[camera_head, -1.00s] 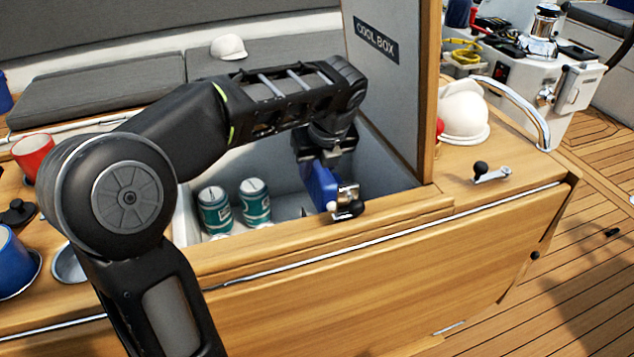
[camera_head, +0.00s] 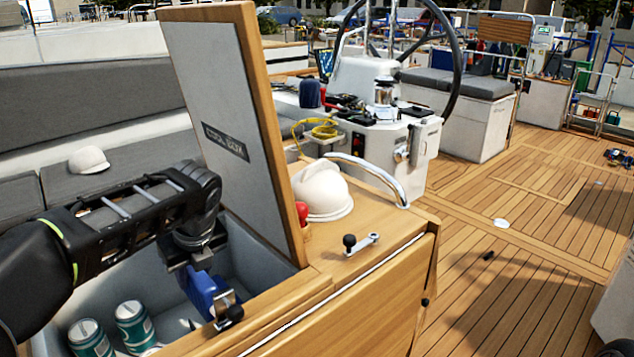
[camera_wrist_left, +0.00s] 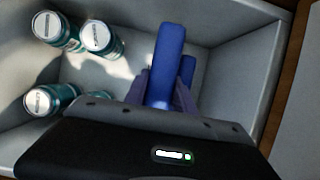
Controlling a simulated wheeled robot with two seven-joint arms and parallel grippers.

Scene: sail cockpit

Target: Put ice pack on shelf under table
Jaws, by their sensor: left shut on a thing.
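My left gripper (camera_head: 200,266) is shut on a blue ice pack (camera_head: 203,288), which hangs inside the open cool box near its front wall. In the left wrist view the ice pack (camera_wrist_left: 169,50) stands out between the two fingers, above the box floor. The cool box (camera_head: 255,262) has its lid (camera_head: 222,105) raised upright, marked COOL BOX. The wooden table body (camera_head: 375,315) continues to the right of it. I cannot make out a shelf under the table. My right gripper is not in view.
Several green cans (camera_head: 133,325) stand in the box. A metal latch (camera_head: 226,312) sits at the front rim. A white cap (camera_head: 322,190), a red item (camera_head: 302,213) and a crank handle (camera_head: 362,243) are on the table top. The deck (camera_head: 530,270) at right is mostly clear.

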